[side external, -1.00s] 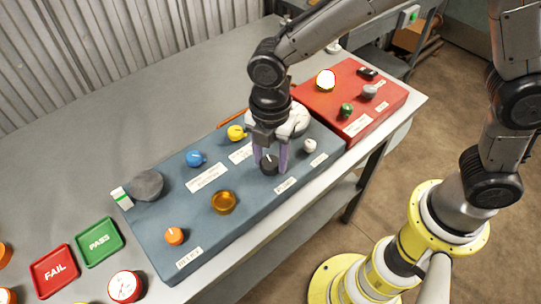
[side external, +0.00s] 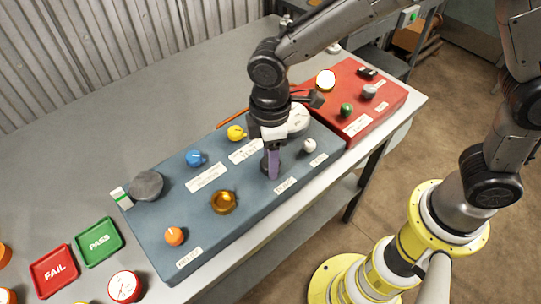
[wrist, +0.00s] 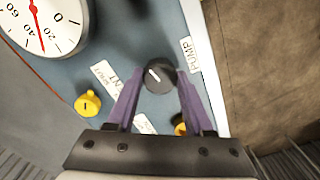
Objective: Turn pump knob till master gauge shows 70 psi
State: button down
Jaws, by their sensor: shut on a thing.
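The black pump knob (wrist: 158,76) with a white pointer mark sits beside the PUMP label (wrist: 190,54) in the wrist view. My gripper (wrist: 160,84) is shut on it, with a purple finger on either side. In the side view my gripper (side external: 271,172) points straight down onto the blue panel (side external: 150,222) and hides most of the knob. The large white gauge (wrist: 55,30) is cut off by the wrist view's top left corner. Its red needle points down the dial among the low numbers; the exact reading is unclear. In the side view the gauge (side external: 299,122) is partly hidden behind my wrist.
A yellow knob (side external: 236,133), blue knob (side external: 195,158), white knob (side external: 309,146), orange knob (side external: 174,236) and amber lamp-like disc (side external: 223,202) share the panel. A red panel (side external: 340,112) stands right. PASS (side external: 99,242) and FAIL (side external: 55,271) trays lie left.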

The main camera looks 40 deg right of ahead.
jog(key=m, duration=1)
jog(key=shift+m, duration=2.3)
jog(key=shift+c, duration=1.4)
grip_release()
jog(key=shift+r, duration=0.1)
